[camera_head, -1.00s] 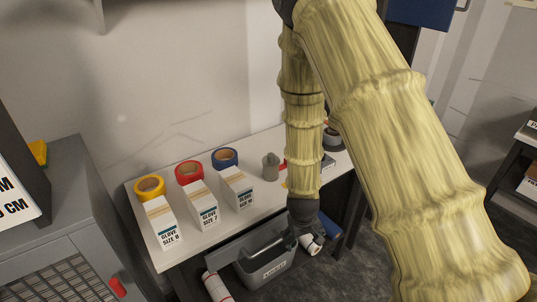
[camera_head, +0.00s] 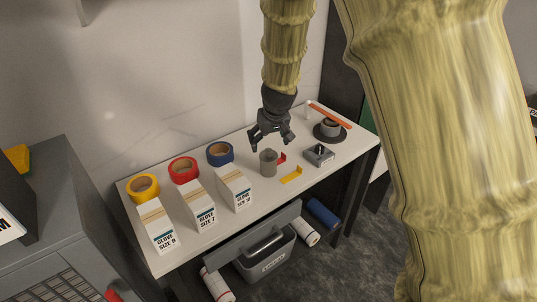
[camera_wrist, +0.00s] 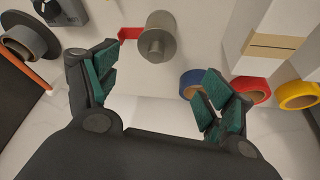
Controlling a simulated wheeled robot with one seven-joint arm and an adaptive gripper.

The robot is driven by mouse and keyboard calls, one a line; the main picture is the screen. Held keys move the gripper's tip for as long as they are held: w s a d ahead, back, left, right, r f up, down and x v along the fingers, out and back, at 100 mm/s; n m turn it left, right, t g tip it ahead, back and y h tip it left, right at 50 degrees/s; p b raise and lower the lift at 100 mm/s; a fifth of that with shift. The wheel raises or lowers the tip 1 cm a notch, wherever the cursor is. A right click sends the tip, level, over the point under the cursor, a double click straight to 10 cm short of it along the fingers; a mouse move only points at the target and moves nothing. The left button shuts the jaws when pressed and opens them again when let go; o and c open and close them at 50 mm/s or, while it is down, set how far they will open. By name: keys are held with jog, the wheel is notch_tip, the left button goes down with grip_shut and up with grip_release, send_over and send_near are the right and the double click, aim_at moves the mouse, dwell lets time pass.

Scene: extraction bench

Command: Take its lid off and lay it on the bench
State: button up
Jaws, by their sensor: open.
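A small grey cylindrical jar (camera_head: 268,167) stands upright on the bench (camera_head: 215,240), behind and right of the glove boxes. In the wrist view the jar (camera_wrist: 157,45) shows at the top centre, with a round, knob-like top that looks like a lid. My gripper (camera_head: 272,144) points down just above and behind the jar, with its fingers spread wide. In the wrist view my gripper (camera_wrist: 160,72) is empty between its green-padded fingers, and the jar lies beyond the fingertips. No contact with the jar is visible.
Yellow (camera_head: 143,187), red (camera_head: 183,170) and blue (camera_head: 220,154) tape rolls stand behind white glove boxes (camera_head: 198,207) at left. Red and yellow brackets (camera_head: 291,175), a small grey device (camera_head: 319,155) and a black round base (camera_head: 330,132) lie right of the jar. The bench's front strip is mostly clear.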

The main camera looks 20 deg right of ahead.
aim_at(269, 150)
jog(key=shift+x, duration=1.5)
jog(key=shift+d+p+x, duration=0.2)
jog(key=shift+p+x, duration=0.45)
jog(key=shift+x, duration=0.2)
jog(key=shift+d+p+x, duration=0.2)
jog(key=shift+p+x, duration=0.4)
jog(key=shift+x, duration=1.15)
jog(key=c, duration=0.8)
